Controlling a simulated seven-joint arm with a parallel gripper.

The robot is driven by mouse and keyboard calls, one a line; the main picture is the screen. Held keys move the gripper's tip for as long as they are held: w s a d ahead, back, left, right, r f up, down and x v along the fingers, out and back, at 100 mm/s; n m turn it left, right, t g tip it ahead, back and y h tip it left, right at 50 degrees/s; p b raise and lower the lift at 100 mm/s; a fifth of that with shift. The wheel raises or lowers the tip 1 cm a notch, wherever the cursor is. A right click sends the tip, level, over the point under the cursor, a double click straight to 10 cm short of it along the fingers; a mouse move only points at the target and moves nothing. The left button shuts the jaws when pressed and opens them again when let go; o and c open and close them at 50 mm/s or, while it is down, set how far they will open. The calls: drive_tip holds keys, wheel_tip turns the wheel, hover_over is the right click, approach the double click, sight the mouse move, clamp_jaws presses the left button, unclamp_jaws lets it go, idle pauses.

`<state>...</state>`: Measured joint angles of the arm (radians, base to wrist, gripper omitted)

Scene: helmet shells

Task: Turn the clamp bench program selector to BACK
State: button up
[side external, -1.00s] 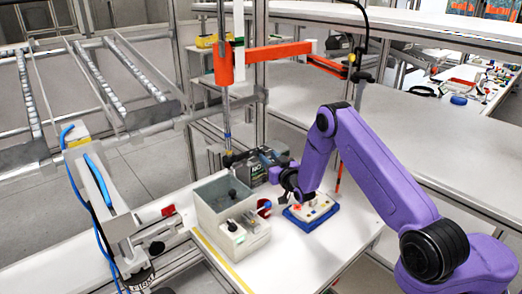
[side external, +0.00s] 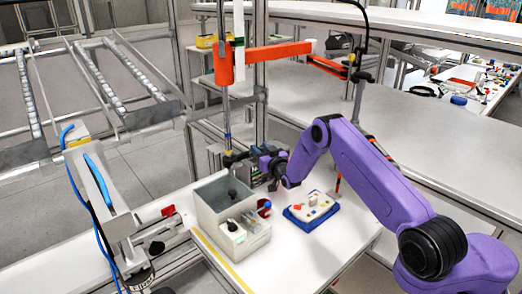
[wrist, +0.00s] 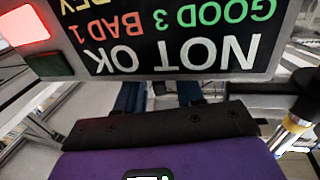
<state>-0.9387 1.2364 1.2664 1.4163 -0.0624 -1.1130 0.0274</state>
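My gripper (side external: 273,181) hangs above the back of the white bench, behind and left of a small white control unit on a blue base (side external: 297,219). It touches neither that unit nor the grey-green box (side external: 206,212) with black knobs at its left. The front knob (side external: 232,226) and the unit's top controls (side external: 313,199) are too small to read. I cannot tell which control is the program selector or where it points. In the wrist view, my purple gripper body (wrist: 170,160) fills the bottom. The fingers are not clear enough to show their opening.
A dark display (wrist: 180,40) fills the top of the wrist view, upside down, reading NOT OK, GOOD 3, BAD 1. A red lamp (wrist: 22,27) glows beside it. An orange overhead arm (side external: 265,55) spans above the bench. The bench front (side external: 300,262) is clear.

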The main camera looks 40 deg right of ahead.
drive_tip(key=shift+w, duration=0.1)
drive_tip(key=shift+c, duration=0.3)
clamp_jaws()
drive_tip(key=shift+d+y, duration=0.1)
drive_tip(key=shift+y, duration=0.2)
drive_tip(key=n+y, duration=0.2)
drive_tip(key=shift+f+t+y, duration=0.1)
drive_tip(key=shift+t+y, duration=0.2)
drive_tip(key=shift+n+y, duration=1.8)
drive_tip(key=shift+y, duration=1.3)
